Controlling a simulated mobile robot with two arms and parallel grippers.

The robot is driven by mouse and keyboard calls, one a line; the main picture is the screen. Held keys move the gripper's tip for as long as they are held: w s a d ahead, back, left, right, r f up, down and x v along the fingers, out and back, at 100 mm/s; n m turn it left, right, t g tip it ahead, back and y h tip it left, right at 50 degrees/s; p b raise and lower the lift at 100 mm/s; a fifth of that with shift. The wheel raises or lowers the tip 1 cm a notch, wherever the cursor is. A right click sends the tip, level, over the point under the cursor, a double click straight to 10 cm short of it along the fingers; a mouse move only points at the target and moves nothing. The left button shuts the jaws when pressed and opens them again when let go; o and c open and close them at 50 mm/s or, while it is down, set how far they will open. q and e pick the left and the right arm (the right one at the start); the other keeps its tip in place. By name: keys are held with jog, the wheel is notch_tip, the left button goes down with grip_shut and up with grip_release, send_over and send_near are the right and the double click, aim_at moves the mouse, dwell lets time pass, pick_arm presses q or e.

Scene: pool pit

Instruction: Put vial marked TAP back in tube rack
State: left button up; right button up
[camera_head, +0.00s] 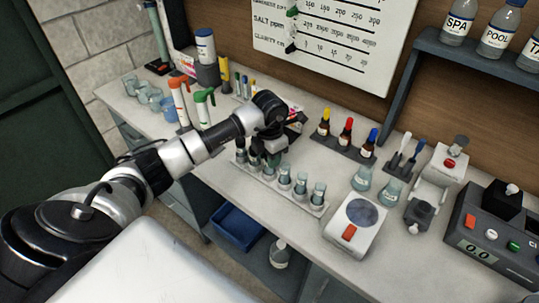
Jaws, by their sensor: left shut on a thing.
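The tube rack (316,208) is a pale strip on the white counter with several clear vials standing in a row along it. The vials (301,184) at its right end show plainly, but their labels are too small to read. My left gripper (263,158) is over the left part of the rack, pointing down, and is shut on a vial there. The wrist and fingers hide most of that vial, so I cannot read its marking or tell whether it is seated in the rack. My right gripper is not in view.
Dropper bottles (346,132) with coloured caps stand behind the rack. A scale (355,224), flasks (362,178) and a meter box (493,236) are to the right. Spray bottles (179,102) and beakers are at left. A shelf (470,55) holds labelled bottles. Bare counter lies behind the rack.

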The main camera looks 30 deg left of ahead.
pick_arm(q)
jog(key=shift+f, duration=0.15)
dwell(0.5)
jog(key=shift+f+b, duration=0.6)
jog(key=shift+f, duration=0.05)
dwell(0.4)
jog(key=o, duration=1)
jog(key=shift+r+p, duration=2.25)
jog(key=shift+r, duration=1.3)
jog(key=shift+s+f, duration=0.1)
jog(key=shift+f, duration=0.05)
